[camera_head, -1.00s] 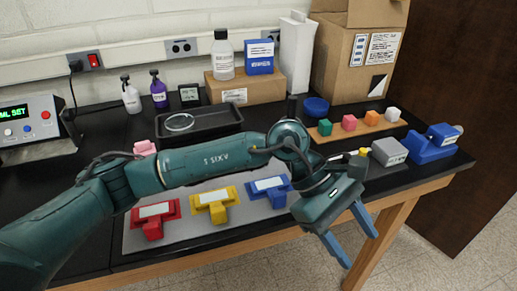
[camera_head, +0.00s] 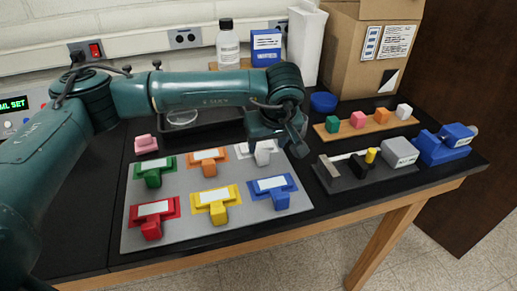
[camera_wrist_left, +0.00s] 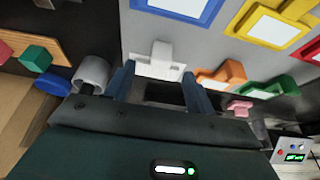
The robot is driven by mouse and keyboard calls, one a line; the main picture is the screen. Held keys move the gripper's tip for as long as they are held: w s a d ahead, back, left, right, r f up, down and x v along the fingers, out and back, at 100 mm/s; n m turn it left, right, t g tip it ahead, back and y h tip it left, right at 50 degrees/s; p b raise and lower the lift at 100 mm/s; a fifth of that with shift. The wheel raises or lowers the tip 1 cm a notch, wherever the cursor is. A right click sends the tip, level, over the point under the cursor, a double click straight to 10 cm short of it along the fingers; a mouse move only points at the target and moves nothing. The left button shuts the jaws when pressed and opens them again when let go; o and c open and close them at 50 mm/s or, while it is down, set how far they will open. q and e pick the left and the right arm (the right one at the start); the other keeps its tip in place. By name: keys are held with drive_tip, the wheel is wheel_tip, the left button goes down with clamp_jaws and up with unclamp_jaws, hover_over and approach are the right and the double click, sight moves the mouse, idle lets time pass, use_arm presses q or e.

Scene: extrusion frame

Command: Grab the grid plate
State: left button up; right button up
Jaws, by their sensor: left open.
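A flat grey plate (camera_head: 190,216) lies on the black bench top and bears several coloured T-shaped pieces with pale labels. I cannot make out a grid pattern on any plate here. The grey plate also shows in the left wrist view (camera_wrist_left: 204,40). My left gripper (camera_head: 297,144) hangs over the back right corner of the plate, by the white T-shaped piece (camera_head: 264,148). In the left wrist view the gripper (camera_wrist_left: 158,78) is open and empty, with the white piece (camera_wrist_left: 160,62) beyond and between its fingertips. The right gripper is not in view.
A black tray (camera_head: 215,137) with a clear dish stands behind the plate, partly hidden by my left arm. To the right are a dark fixture (camera_head: 350,178), a blue vise-like device (camera_head: 445,150) and a wooden strip (camera_head: 352,130) with coloured cubes. A cardboard box (camera_head: 350,60) stands behind.

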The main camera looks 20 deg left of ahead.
sight(264, 157)
use_arm(q)
drive_tip(key=x, duration=0.2)
drive_tip(key=p+x, duration=0.1)
drive_tip(key=x, duration=0.2)
drive_tip(key=shift+s+f+p, duration=0.25)
drive_tip(key=shift+f+p, duration=0.1)
drive_tip(key=shift+f, duration=0.05)
drive_tip(key=shift+c, duration=0.2)
drive_tip(key=c, duration=1)
